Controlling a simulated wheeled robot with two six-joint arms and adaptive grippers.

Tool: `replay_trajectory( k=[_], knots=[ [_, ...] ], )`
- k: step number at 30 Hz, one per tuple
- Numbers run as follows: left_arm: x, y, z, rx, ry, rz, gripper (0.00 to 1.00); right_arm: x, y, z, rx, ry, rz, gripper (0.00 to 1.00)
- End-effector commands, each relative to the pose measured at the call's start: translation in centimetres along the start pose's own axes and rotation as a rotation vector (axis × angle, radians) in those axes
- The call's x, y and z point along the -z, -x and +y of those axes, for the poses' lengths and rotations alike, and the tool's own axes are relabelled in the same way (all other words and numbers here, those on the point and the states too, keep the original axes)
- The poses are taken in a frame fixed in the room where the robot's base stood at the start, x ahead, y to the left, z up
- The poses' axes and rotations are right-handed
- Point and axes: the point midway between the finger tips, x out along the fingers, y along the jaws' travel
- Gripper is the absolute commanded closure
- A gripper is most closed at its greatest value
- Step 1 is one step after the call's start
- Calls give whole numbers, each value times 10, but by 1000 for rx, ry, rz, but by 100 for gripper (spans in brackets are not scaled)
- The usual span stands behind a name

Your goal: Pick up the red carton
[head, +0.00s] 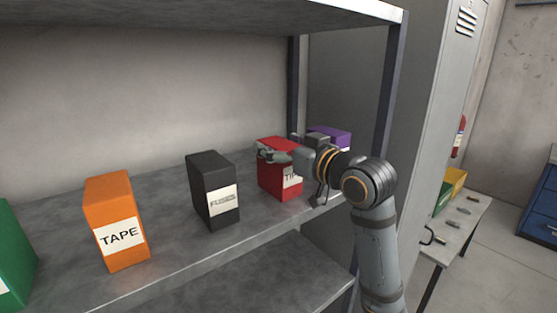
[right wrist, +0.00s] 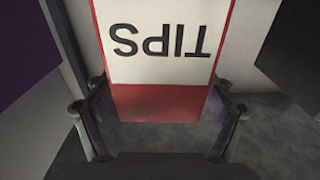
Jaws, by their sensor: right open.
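The red carton (head: 274,180) stands upright on the grey shelf, with a white label reading TIPS that is partly covered by my right gripper in the head view. My right gripper (head: 292,174) is open in front of the carton, its fingers spread toward the carton's two sides. In the right wrist view the red carton (right wrist: 162,98) fills the middle, its label upside down. The open right gripper (right wrist: 160,108) has one finger at each side of it; whether they touch it cannot be told. My left gripper is not in view.
A black box (head: 212,190) stands left of the red carton, and a purple box (head: 331,137) stands to its right, partly hidden by my arm. An orange TAPE box (head: 117,222) and a green box (head: 15,255) are farther left. A shelf post (head: 391,95) rises at right.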

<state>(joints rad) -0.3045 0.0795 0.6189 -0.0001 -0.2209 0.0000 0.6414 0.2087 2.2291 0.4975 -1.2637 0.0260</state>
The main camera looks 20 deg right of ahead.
Motion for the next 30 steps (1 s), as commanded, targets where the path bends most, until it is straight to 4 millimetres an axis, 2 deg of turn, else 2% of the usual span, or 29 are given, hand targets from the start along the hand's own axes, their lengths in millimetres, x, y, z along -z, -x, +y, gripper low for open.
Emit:
replay_trajectory(
  k=[8, 26, 30],
  knots=[
    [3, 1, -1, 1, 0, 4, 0, -1, -4, 0, 0, 2, 0, 17],
    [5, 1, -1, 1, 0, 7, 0, -1, -4, 0, 0, 1, 0, 98],
    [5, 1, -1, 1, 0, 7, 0, 0, -4, 0, 0, 2, 2, 100]
  ],
)
